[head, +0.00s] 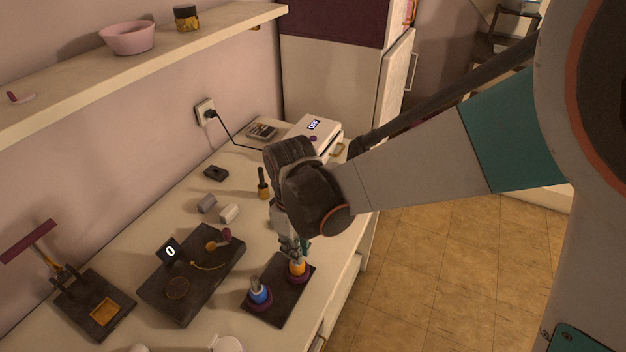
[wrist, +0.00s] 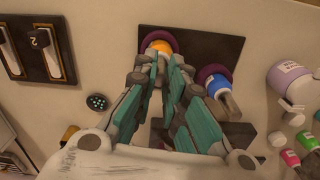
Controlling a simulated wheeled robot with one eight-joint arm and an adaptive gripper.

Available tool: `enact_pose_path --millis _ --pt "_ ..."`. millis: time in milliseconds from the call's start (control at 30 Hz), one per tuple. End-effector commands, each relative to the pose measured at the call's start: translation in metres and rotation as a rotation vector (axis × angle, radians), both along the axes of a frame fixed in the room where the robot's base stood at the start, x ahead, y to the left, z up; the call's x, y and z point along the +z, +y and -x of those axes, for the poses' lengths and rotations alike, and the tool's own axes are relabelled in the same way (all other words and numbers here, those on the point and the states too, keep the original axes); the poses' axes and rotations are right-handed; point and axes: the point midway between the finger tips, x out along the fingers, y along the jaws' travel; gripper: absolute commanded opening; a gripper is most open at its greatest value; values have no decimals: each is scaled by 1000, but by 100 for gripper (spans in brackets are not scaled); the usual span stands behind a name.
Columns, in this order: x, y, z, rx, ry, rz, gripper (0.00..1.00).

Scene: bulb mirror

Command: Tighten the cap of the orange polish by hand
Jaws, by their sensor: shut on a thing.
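The orange polish (head: 297,268) stands upright in a purple ring on a dark stand (head: 272,312) near the table's front edge. Its orange body also shows in the wrist view (wrist: 161,46), just beyond my fingertips. My gripper (head: 294,248) points down from above and is shut on the cap of the orange polish. The fingers (wrist: 165,62) hide the cap, so I cannot see how it sits on the neck.
A blue polish (head: 260,293) stands in the other purple ring, close beside my gripper. A dark device reading 0 (head: 170,252) lies to the left. A dark-capped bottle (head: 263,186) stands behind. A white box (head: 315,132) is at the back.

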Motion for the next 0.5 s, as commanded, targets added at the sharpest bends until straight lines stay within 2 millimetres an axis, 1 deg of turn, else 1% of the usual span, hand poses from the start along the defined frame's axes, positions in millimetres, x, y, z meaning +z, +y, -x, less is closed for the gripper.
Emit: enact_pose_path --millis 133,433,500 --pt "0 0 1 -95 0 0 0" --pt "0 0 1 -108 1 0 0" --pt "0 0 1 -133 1 0 0"
